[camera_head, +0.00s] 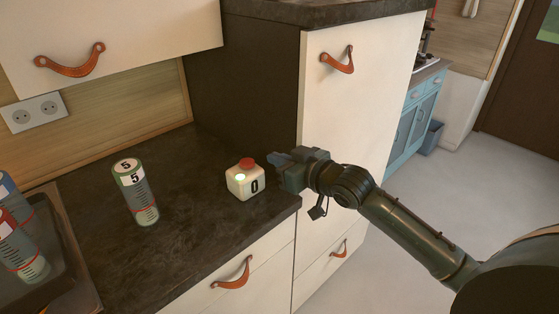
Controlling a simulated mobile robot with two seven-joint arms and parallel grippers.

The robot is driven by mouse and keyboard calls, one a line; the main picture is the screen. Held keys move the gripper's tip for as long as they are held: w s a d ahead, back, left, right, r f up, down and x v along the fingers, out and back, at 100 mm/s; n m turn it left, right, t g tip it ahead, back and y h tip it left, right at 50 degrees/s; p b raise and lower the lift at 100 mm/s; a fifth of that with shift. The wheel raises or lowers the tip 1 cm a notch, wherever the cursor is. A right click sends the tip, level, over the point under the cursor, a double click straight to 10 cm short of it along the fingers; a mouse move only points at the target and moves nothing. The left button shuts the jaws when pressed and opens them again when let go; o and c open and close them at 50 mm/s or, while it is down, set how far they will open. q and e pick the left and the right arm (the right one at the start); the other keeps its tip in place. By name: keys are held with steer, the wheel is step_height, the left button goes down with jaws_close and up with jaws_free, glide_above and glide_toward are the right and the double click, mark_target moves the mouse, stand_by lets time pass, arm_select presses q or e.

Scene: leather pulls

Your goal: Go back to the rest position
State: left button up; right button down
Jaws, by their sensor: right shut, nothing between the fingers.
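My right gripper (279,159) comes in from the right and is shut with nothing in it. It is above the right end of the dark countertop (190,200), close to a small white box (244,183) with a red button on top, a lit spot and a "0" on its side. From this view I cannot tell whether the fingertips touch the box. My left gripper is not in view.
A grey-green can (136,193) marked "5" stands on the countertop. More cans (20,250) stand in a dark tray (75,270) at the left. A tall cream cabinet (340,110) with leather pulls rises behind my right arm. Open floor (470,190) lies at right.

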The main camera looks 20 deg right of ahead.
stand_by(0.5)
steer(key=s+a+f+g+h, duration=0.1)
steer(key=s+a+f+g, duration=0.1)
steer(key=s+f, duration=1)
steer(key=s+a+f+m+g+h, duration=0.1)
steer(key=s+a+f, duration=0.4)
steer(key=s+f, duration=0.8)
steer(key=shift+s+a+f+g, duration=0.2)
steer(key=shift+a+f+g, duration=0.1)
steer(key=shift+f+g, duration=0.4)
steer(key=shift+f, duration=0.1)
